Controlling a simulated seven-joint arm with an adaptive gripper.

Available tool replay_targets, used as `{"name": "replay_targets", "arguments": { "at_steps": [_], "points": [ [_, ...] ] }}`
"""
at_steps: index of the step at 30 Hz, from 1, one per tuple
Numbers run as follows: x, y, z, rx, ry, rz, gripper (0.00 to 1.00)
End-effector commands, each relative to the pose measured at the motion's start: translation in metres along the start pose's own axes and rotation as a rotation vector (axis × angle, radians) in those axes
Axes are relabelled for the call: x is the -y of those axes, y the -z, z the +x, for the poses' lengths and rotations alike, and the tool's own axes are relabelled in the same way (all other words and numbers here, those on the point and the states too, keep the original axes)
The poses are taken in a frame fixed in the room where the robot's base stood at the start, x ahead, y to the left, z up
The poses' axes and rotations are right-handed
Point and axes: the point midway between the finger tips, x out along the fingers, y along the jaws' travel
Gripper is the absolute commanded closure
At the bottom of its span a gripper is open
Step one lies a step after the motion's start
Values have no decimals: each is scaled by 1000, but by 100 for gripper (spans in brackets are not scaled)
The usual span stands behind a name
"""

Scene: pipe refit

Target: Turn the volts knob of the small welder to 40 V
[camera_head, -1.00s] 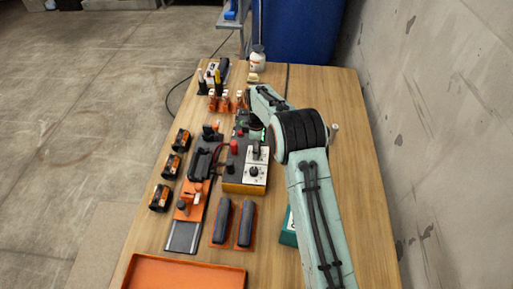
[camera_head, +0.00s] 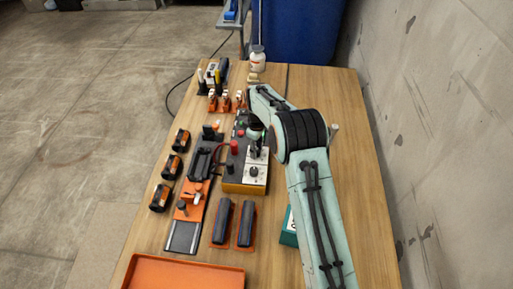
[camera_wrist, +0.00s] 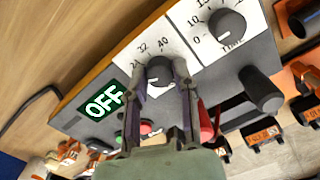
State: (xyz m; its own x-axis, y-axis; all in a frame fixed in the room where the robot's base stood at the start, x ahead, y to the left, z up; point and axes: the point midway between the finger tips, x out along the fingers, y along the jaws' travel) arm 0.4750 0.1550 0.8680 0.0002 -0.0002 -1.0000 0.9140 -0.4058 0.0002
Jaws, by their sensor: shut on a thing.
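The small welder (camera_head: 245,188) is a dark box with an orange edge and white dial plates, standing mid-table. In the wrist view its volts knob (camera_wrist: 160,72) is dark and round, on a white scale marked 24, 32 and 40. My gripper (camera_wrist: 160,75) has one finger on each side of this knob and is shut on it. The fingers hide part of the knob, and I cannot read its pointer setting. A green display (camera_wrist: 104,102) reads OFF. In the head view my gripper (camera_head: 256,143) is low over the welder's far dial, partly hidden by my arm.
The time knob (camera_wrist: 227,25) is beside the volts knob. A black post (camera_wrist: 262,90), a red connector (camera_wrist: 206,125) and green and red buttons (camera_wrist: 146,127) are close to my fingers. An orange tray (camera_head: 185,273) lies at the table's near edge. The table's right side is mostly clear.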

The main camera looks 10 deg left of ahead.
Motion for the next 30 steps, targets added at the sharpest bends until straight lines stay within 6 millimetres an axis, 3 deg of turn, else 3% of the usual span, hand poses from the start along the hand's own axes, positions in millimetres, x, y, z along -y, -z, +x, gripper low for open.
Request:
{"name": "replay_targets", "arguments": {
  "at_steps": [30],
  "points": [
    [0,0,3,0,1,963,100]
  ]
}}
